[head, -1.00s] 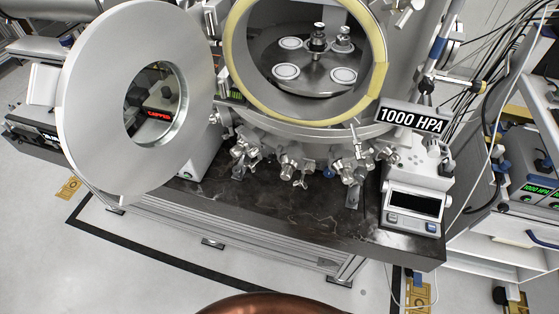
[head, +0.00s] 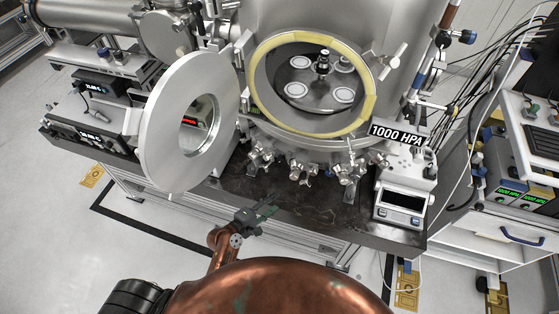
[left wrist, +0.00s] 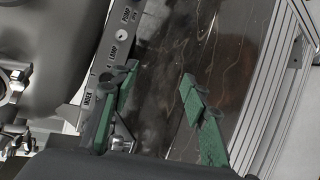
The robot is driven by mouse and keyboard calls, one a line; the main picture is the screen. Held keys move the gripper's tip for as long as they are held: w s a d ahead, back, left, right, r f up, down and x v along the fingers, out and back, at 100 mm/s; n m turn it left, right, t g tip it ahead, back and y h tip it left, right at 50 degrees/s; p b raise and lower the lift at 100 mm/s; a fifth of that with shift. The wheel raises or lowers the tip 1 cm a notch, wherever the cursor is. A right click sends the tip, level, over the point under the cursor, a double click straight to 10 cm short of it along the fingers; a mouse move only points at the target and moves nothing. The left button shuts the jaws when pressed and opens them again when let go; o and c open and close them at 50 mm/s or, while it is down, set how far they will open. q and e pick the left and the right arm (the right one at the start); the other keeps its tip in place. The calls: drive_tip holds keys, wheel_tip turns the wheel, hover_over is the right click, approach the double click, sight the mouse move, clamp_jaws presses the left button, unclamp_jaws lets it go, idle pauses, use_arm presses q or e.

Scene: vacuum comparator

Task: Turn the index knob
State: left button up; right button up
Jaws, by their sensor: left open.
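My left gripper (head: 264,210) is open in front of the black bench edge in the head view. In the left wrist view its green fingers (left wrist: 158,76) are spread, with only dark bench top between them. A grey control panel (left wrist: 133,28) with the labels INDEX, LAMP and PUMP runs along the left finger's side. The left finger covers part of the panel beside the INDEX label (left wrist: 88,98). I cannot make out the index knob clearly; it may be behind that finger. My right gripper is not in view.
The vacuum chamber (head: 257,78) is open, its round door (head: 160,125) swung to the left. Valves (head: 297,170) hang below the chamber. A white display unit (head: 402,190) stands at the bench's right end. The black stone bench top (head: 315,205) is mostly clear in front.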

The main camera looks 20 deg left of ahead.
sight(280, 162)
use_arm(q)
drive_tip(key=w+n+t, duration=0.1)
drive_tip(key=w+n, duration=0.1)
drive_tip(key=n, duration=0.1)
drive_tip(key=w+r+n+t+y, duration=0.1)
drive_tip(key=w+n, duration=0.2)
drive_tip(key=w+r+n+t, duration=0.1)
drive_tip(key=w+n+t, duration=0.1)
drive_tip(key=n, duration=0.2)
drive_tip(key=shift+w+r+y, duration=0.15)
drive_tip(key=shift+y, duration=0.25)
drive_tip(key=w+n+y, duration=0.1)
drive_tip(key=n, duration=0.2)
drive_tip(key=w+a+n+t+y, duration=0.1)
drive_tip(key=w+n, duration=0.1)
drive_tip(key=n, duration=0.1)
drive_tip(key=w+a+n+y, duration=0.1)
drive_tip(key=n+y, duration=0.1)
drive_tip(key=n, duration=0.1)
drive_tip(key=shift+w+a+f+n, duration=0.15)
drive_tip(key=shift+a+f+n, duration=0.05)
drive_tip(key=shift+f+n, duration=0.2)
drive_tip(key=w, duration=0.7)
drive_tip(key=shift+w, duration=0.3)
clamp_jaws()
